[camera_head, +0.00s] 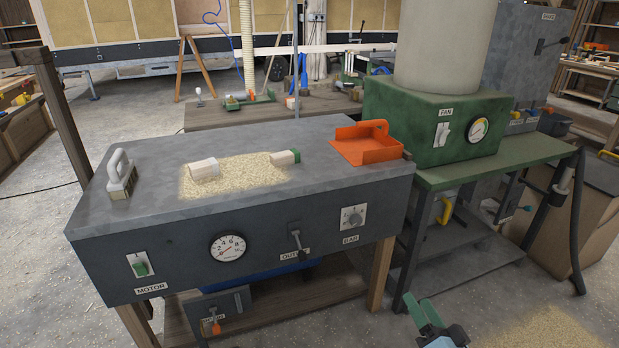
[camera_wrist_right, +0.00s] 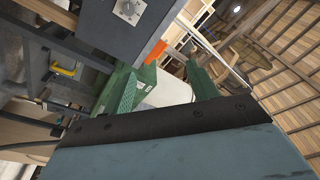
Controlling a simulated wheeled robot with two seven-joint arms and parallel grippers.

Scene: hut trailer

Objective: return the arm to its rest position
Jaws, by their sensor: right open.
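My right gripper (camera_head: 432,318) shows at the bottom edge of the head view, low in front of the benches and partly cut off by the frame. Its green fingers stand apart in the right wrist view (camera_wrist_right: 160,78), with nothing held between them. It is clear of the grey bench (camera_head: 330,172) and the green stand (camera_head: 510,160). My left gripper is in neither view.
The bench carries a brush (camera_head: 121,178), sawdust (camera_head: 235,178) with two small blocks, and an orange dustpan (camera_head: 368,148). A green fan box (camera_head: 430,128) stands on the right. Open floor (camera_head: 480,295) lies right of my gripper.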

